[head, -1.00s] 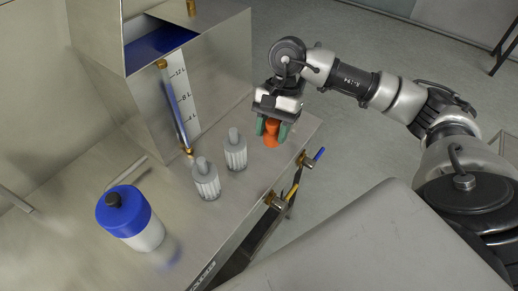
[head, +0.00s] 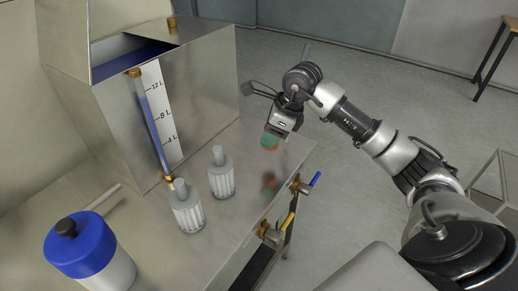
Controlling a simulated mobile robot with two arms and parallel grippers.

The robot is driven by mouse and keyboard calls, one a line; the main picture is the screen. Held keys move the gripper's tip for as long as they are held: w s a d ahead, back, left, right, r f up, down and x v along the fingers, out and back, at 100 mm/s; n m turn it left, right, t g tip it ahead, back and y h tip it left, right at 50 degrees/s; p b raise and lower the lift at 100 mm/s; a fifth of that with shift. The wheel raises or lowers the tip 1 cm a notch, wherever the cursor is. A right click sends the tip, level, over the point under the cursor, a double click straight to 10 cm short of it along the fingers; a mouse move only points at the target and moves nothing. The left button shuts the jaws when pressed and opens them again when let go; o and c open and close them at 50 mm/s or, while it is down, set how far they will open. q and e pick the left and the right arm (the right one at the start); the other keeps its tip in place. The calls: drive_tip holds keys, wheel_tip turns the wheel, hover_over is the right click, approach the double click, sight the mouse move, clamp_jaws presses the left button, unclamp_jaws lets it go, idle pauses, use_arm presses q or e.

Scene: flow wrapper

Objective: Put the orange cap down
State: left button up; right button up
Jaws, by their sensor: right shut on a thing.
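My right gripper (head: 270,143) is shut on the orange cap (head: 273,151), above the right end of the metal bench top. Its green fingertips hide most of the cap, and only a small orange part shows below them. A dim reddish reflection shows on the bench top below, apart from the cap. The bench top (head: 243,145) is bare around that reflection. My left gripper is not in view.
Two clear ribbed bottles with grey caps (head: 187,208) (head: 221,174) stand left of the gripper. A blue-topped container (head: 85,246) stands at front left. A metal tank with a level gauge (head: 157,119) stands behind. Blue-handled (head: 315,179) and yellow-handled (head: 286,224) valves line the bench's right edge.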

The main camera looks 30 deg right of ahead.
drive_tip(key=shift+w+a+f, duration=0.9)
drive_tip(key=shift+w+a, duration=0.05)
drive_tip(key=shift+a, duration=0.15)
drive_tip(key=shift+f, duration=2)
drive_tip(key=o, duration=1.1)
drive_tip(key=shift+f, duration=0.1)
drive_tip(key=shift+c, duration=0.2)
drive_tip(key=shift+r, duration=0.25)
drive_tip(key=v, duration=1.1)
drive_tip(key=shift+s+d+r, duration=0.15)
drive_tip(key=shift+s+r, duration=0.05)
drive_tip(key=shift+r, duration=0.1)
